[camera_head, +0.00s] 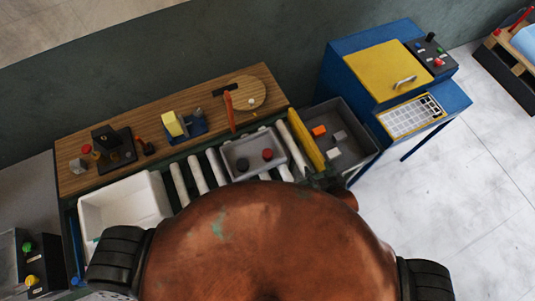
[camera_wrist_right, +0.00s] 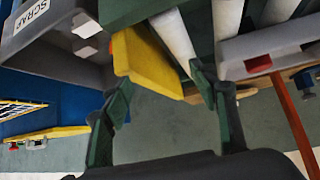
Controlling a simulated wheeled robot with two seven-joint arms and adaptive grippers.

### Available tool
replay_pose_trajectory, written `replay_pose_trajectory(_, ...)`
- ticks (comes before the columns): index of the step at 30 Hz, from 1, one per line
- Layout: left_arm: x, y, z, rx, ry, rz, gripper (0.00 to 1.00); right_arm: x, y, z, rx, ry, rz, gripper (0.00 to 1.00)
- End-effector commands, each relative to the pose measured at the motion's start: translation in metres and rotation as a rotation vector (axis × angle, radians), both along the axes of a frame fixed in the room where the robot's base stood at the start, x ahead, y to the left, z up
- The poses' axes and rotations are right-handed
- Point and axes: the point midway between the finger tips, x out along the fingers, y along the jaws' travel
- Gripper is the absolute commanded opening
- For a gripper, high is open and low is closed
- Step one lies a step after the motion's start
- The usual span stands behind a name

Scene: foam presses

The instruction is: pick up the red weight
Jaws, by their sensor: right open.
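The red weight (camera_head: 267,154) is a small round piece in a shallow grey tray (camera_head: 229,164) on the rollers. A dark weight (camera_head: 242,163) sits left of it. My right gripper (camera_head: 322,180) is below and right of the tray, partly hidden by my copper-coloured body. In the right wrist view, its green fingers (camera_wrist_right: 160,76) are spread apart with nothing held between them. The grey tray shows there at the right, with a red patch in an opening of its wall; I cannot tell if that is the weight. My left gripper is not in view.
A yellow plate (camera_head: 305,139) stands between the rollers and a grey bin (camera_head: 369,135) holding small blocks. A white bin (camera_head: 160,190) is at the left. A wooden shelf (camera_head: 190,103) with fixtures runs behind. A blue and yellow machine (camera_head: 350,72) stands right.

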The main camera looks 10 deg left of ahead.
Motion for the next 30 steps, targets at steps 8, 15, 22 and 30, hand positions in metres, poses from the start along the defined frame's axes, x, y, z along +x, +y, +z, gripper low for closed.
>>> replay_pose_trajectory(8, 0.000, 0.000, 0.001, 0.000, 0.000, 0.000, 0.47, 0.019, 0.078, -0.003, 0.069, -0.140, 0.158, 0.54)
replay_pose_trajectory(15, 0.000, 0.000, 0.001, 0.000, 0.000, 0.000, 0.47, 0.012, 0.152, -0.007, 0.155, -0.263, 0.333, 0.54)
replay_pose_trajectory(22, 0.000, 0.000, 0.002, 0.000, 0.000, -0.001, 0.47, 0.013, 0.174, -0.010, 0.182, -0.292, 0.375, 0.54)
replay_pose_trajectory(30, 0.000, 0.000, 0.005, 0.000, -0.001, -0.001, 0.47, 0.034, 0.191, -0.020, 0.182, -0.292, 0.373, 0.54)
